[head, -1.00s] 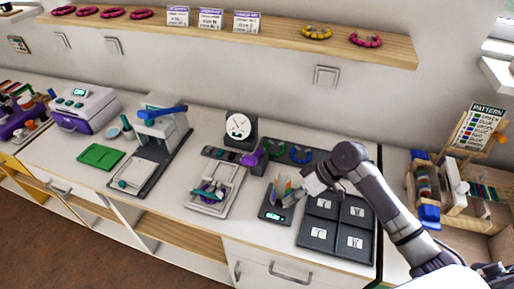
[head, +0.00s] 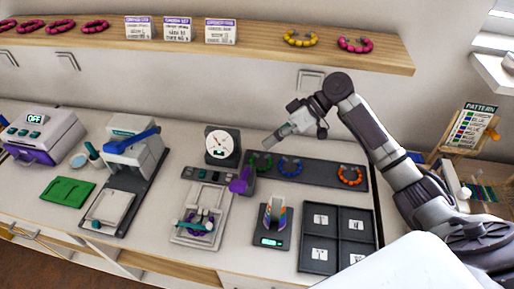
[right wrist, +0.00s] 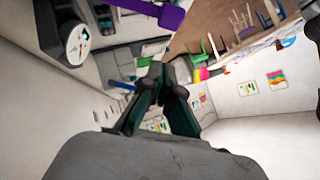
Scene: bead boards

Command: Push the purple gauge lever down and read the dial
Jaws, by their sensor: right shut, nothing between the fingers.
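The gauge dial (head: 219,144) is a white round face in a black housing at the back of the counter. Its purple lever (head: 241,183) sticks out at the front right of the gauge. In the right wrist view the dial (right wrist: 78,43) is at the upper left and the purple lever (right wrist: 158,10) is at the top edge. My right gripper (head: 269,142) is shut and empty, raised in front of the wall, to the right of the dial and above the lever, apart from both. Its dark fingers (right wrist: 163,85) are together in the wrist view. My left gripper is out of view.
A small scale (head: 270,240) with a striped holder stands right of the lever, beside a dark sorting tray (head: 338,211). A dark board (head: 322,174) with bracelets lies behind them. A press with a blue handle (head: 143,138) stands left. The shelf (head: 270,45) runs above.

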